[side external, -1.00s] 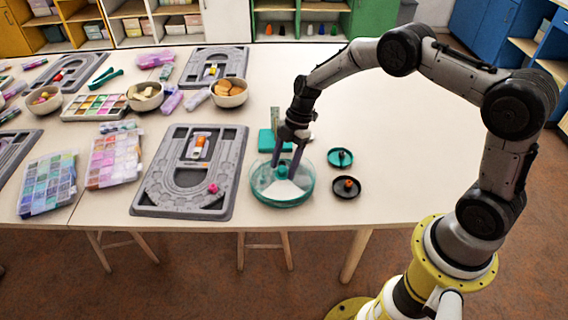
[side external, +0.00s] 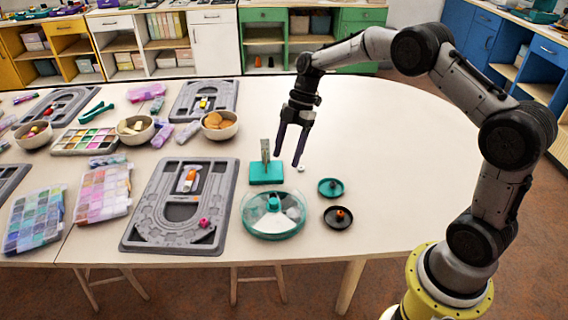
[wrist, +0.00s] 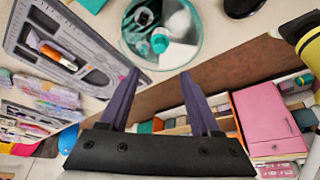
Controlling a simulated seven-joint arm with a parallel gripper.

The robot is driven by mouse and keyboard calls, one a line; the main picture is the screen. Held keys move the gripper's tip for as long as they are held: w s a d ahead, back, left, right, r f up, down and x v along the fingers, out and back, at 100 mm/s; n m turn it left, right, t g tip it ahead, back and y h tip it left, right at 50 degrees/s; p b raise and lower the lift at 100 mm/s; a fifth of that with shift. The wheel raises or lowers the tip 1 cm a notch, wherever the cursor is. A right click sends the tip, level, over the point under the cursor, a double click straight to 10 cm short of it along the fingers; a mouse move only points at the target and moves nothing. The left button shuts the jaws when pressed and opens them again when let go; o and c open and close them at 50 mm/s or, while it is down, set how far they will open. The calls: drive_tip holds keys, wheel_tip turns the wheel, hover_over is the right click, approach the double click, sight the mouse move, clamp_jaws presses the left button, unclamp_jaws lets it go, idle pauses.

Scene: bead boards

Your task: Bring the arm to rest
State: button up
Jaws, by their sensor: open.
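My gripper (side external: 288,160) hangs in the air above the table with its two dark purple fingers pointing down, apart and with nothing between them. In the wrist view its fingertips (wrist: 159,74) also stand wide apart and empty. Below it is a round teal bowl (side external: 270,236) with compartments, a white section and a teal knob in the middle. The bowl shows at the top of the wrist view (wrist: 197,45). My gripper does not touch it.
A teal block with an upright grey piece (side external: 266,174) stands behind the bowl. A teal dish (side external: 331,193) and a black dish (side external: 328,217) lie to its right. A grey bead board (side external: 150,225) lies left. The table's right part (side external: 400,150) is clear.

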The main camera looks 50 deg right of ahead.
drive_tip(key=shift+r, duration=0.15)
drive_tip(key=s+a+r+n+t, duration=0.1)
drive_tip(key=s+a+r+t, duration=0.15)
drive_tip(key=r, duration=1.05)
drive_tip(key=s+a+r+m+t+h, duration=0.1)
drive_tip(key=s+a+r+m+h, duration=0.15)
drive_tip(key=s+r, duration=0.55)
drive_tip(key=s+m+t, duration=0.2)
drive_tip(key=s+m, duration=0.5)
drive_tip(key=s, duration=0.6)
drive_tip(key=s+d+f+m+h, duration=0.2)
drive_tip(key=s+f+m, duration=0.3)
drive_tip(key=m, duration=0.4)
drive_tip(key=shift+s+d+f+m, duration=0.2)
drive_tip(key=shift+s+f+m, duration=0.2)
drive_tip(key=shift+f, duration=0.15)
